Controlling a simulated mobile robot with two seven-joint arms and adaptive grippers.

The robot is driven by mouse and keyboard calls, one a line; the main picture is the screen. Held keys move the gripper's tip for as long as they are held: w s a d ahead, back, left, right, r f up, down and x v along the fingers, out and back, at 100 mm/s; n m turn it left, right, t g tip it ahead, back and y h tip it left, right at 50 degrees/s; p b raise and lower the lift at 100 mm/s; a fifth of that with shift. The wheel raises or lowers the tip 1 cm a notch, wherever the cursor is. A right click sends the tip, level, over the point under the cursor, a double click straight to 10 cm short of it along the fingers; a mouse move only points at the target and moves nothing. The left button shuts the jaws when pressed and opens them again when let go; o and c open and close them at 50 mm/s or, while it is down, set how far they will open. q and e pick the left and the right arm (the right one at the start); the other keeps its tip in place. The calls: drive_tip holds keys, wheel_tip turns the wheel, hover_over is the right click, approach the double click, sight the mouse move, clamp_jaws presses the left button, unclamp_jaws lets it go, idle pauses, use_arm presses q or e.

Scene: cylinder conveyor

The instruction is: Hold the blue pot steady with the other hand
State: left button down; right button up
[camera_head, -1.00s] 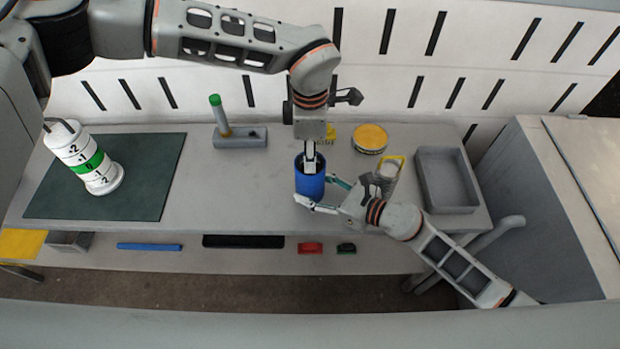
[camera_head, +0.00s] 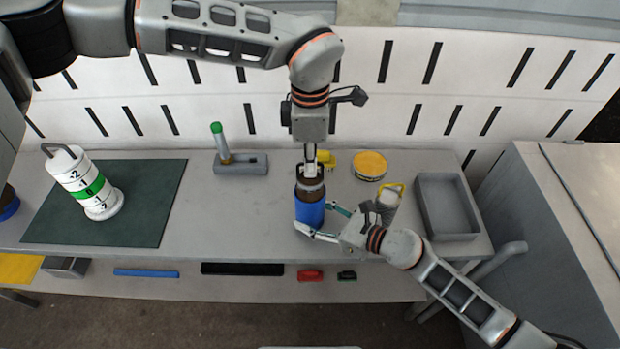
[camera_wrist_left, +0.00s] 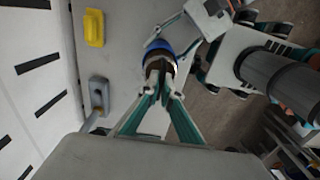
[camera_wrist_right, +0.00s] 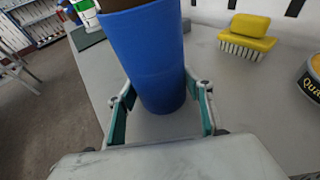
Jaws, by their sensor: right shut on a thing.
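The blue pot (camera_head: 310,212) stands upright on the grey table; it fills the middle of the right wrist view (camera_wrist_right: 148,60). My right gripper (camera_head: 318,218) is shut around its lower part, with a finger on each side in the right wrist view (camera_wrist_right: 160,110). A brown cylinder (camera_head: 310,187) sticks up out of the pot's mouth. My left gripper (camera_head: 311,168) points straight down over the pot. In the left wrist view its fingers (camera_wrist_left: 160,92) close in on the brown cylinder's top (camera_wrist_left: 157,66). The cylinder's lower part is hidden inside the pot.
A yellow brush (camera_head: 325,158), a yellow-lidded tin (camera_head: 369,165) and a yellow-handled container (camera_head: 388,200) stand near the pot. A grey tray (camera_head: 447,205) is at the right. A white numbered cylinder (camera_head: 88,183) stands on the green mat (camera_head: 130,215) at the left.

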use_arm(q)
wheel_tip(320, 180, up, 12)
drive_tip(key=shift+f, duration=0.25)
use_arm(e)
drive_tip(key=o, duration=1.3)
drive_tip(key=v, duration=1.2)
drive_tip(key=shift+r, duration=0.1)
drive_tip(key=shift+s+r+p, duration=0.1)
drive_tip(key=shift+r+p, duration=0.8)
drive_tip(key=shift+p, duration=0.15)
use_arm(q)
drive_tip(key=shift+r, duration=2.5)
use_arm(e)
drive_tip(key=shift+f, duration=0.1)
